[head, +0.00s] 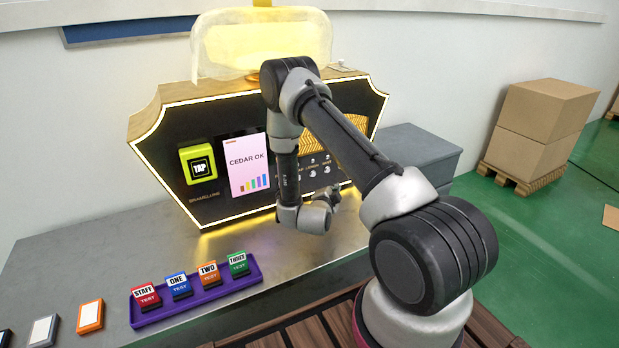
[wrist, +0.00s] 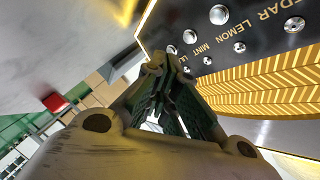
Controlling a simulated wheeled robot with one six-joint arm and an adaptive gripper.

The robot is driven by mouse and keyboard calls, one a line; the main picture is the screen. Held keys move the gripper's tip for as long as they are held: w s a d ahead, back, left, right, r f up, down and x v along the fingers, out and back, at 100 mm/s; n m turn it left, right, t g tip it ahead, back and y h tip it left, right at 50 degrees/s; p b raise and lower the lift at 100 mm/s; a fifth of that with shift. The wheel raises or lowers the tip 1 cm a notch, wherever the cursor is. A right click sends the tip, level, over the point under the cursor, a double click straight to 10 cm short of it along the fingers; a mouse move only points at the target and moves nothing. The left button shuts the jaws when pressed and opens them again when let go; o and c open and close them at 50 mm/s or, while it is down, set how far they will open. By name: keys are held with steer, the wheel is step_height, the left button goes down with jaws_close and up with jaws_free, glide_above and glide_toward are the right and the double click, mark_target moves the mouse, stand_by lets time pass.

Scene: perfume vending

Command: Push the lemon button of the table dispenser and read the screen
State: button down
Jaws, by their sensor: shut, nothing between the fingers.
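The table dispenser (head: 225,112) stands at the back of the counter with a dark front and a glowing top. Its screen (head: 248,163) reads "CEDAR OK" above coloured bars. Round metal buttons sit in two rows around the labels. The LEMON label (wrist: 236,19) lies between two buttons, one above it (wrist: 219,14) and one below it (wrist: 239,47); I cannot tell which is the lemon button. My gripper (wrist: 158,68) is shut and empty, apart from the buttons in the wrist view. In the head view it is partly hidden behind my wrist, low in front of the panel.
A yellow TAP reader (head: 198,164) is left of the screen. A purple tray (head: 215,294) with STAFF, ONE, TWO and THREE cards lies on the counter. More cards lie left of it, including an orange-edged one (head: 90,315). Boxes (head: 541,120) stand on a pallet at right.

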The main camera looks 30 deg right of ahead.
stand_by(0.4)
steer(key=shift+w+a, duration=0.15)
steer(key=shift+w, duration=4.2)
steer(key=shift+w, duration=0.1)
steer(key=shift+w, duration=0.35)
steer(key=shift+w, duration=0.45)
steer(key=shift+s, duration=0.9)
steer(key=shift+s, duration=2.5)
